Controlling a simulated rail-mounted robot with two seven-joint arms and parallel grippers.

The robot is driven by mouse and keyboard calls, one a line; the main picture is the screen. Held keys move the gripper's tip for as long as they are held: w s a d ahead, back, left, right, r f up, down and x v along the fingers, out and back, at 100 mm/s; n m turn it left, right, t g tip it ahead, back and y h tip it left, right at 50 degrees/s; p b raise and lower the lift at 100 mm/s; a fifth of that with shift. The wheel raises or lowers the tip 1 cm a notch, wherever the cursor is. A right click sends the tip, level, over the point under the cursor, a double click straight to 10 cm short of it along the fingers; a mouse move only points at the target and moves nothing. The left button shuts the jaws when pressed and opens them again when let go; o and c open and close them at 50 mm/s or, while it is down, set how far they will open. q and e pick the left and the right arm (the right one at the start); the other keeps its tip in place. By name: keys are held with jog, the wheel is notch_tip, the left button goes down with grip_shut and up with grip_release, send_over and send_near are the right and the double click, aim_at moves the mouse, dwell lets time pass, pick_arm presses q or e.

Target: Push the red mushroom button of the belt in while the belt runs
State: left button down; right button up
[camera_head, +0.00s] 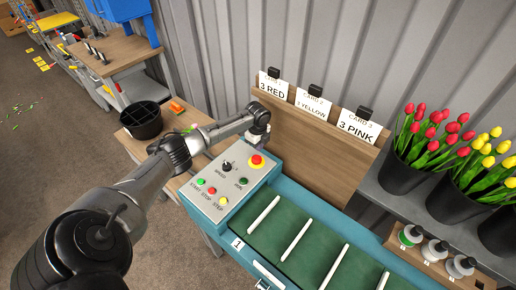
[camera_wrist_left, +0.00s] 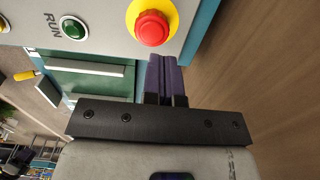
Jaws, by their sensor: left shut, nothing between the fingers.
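The red mushroom button (camera_head: 257,160) sits on a yellow round base at the far right corner of the grey control panel (camera_head: 222,205). In the left wrist view the red button (camera_wrist_left: 152,29) is near the top, just beyond my closed fingers. I cannot tell whether it is pushed in. My left gripper (camera_head: 263,137) is shut and empty, behind the button in the head view. In the left wrist view its dark fingers (camera_wrist_left: 166,77) appear apart from the button. The green belt (camera_head: 295,245) with white slats lies right of the panel; its motion cannot be told. My right gripper is out of view.
The panel also carries a green RUN lamp (camera_head: 243,181), a black knob (camera_head: 227,166) and several small buttons. A wooden board (camera_head: 315,150) with cards stands behind the belt. A black bucket (camera_head: 141,122) stands left. Tulip buckets (camera_head: 405,165) stand right.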

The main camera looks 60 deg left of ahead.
aim_at(258, 156)
pick_arm(q)
notch_tip(258, 156, up, 9)
jog(key=shift+f, duration=0.15)
dwell(0.8)
